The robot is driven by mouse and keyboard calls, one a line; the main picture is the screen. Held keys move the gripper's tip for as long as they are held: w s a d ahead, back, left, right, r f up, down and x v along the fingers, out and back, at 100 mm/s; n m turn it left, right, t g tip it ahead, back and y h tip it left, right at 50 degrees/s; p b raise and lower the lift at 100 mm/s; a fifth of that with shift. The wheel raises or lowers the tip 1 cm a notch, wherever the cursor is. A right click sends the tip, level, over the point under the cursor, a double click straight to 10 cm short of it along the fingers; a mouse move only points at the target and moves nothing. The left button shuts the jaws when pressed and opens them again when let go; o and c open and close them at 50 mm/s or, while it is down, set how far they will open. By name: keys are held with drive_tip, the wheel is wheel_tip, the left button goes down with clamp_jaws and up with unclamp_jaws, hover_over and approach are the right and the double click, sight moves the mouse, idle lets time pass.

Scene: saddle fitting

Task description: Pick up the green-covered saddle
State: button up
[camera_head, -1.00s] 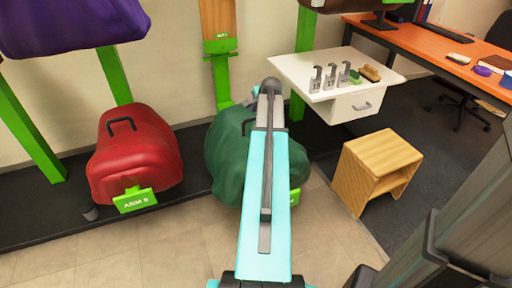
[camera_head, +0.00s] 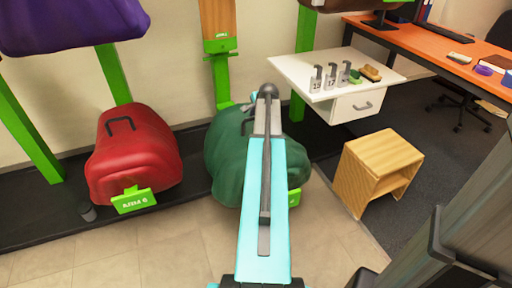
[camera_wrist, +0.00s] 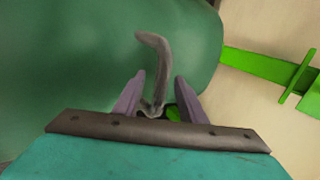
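The green-covered saddle (camera_head: 226,165) sits low on the rack, partly hidden behind my arm in the head view. Its dark handle stands out at the top. In the wrist view the green cover (camera_wrist: 60,60) fills the left and upper part. The saddle's grey curved handle (camera_wrist: 157,65) rises between the two fingers of my gripper (camera_wrist: 159,85). The fingers are apart, with a visible gap on both sides of the handle. Whether either finger touches it is unclear.
A red-covered saddle (camera_head: 134,155) sits to the left, and a purple-covered one (camera_head: 70,25) hangs above. Green rack posts (camera_head: 114,75) stand along the wall. A white table (camera_head: 300,70) and a wooden stool (camera_head: 372,165) are to the right. Tiled floor in front is clear.

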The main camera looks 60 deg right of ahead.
clamp_jaws()
drive_tip(key=shift+s+a+f, duration=0.1)
idle(1.2)
idle(0.3)
